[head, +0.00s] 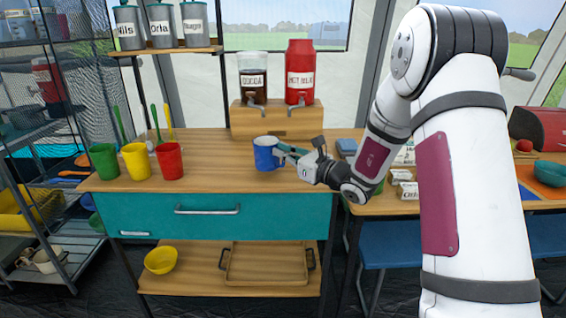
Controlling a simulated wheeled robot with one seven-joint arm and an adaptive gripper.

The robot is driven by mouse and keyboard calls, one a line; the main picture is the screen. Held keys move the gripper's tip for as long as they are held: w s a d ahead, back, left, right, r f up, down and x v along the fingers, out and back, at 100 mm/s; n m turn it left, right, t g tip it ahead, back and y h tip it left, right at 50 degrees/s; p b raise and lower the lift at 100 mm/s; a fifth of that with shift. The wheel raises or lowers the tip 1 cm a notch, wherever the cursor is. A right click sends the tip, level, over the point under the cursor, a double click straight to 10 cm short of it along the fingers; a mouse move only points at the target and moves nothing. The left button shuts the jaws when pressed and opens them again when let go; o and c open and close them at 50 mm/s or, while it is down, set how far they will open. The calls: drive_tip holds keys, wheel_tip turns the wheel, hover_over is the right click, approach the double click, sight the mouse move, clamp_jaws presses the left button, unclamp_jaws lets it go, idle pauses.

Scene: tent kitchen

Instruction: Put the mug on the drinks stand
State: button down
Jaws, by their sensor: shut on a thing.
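The blue mug (265,154) is upright over the wooden counter, in front of the drinks stand. My gripper (285,153) reaches in from the right and is shut on the mug's right side. The fingers hide that side of the mug. I cannot tell whether its base touches the counter. The drinks stand (262,126) is a wooden block at the back of the counter. It bears a cocoa dispenser (253,77) and a red hot milk dispenser (300,72), each with a tap at the front.
Green (104,161), yellow (136,161) and red (167,161) cups holding utensils stand at the counter's left. Small cartons (401,176) stand on the table at right. The counter between the red cup and mug is clear.

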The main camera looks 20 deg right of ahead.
drive_tip(key=shift+f, duration=1.1)
drive_tip(key=shift+f+b, duration=0.15)
drive_tip(key=shift+b, duration=0.2)
drive_tip(key=c, duration=1.7)
unclamp_jaws()
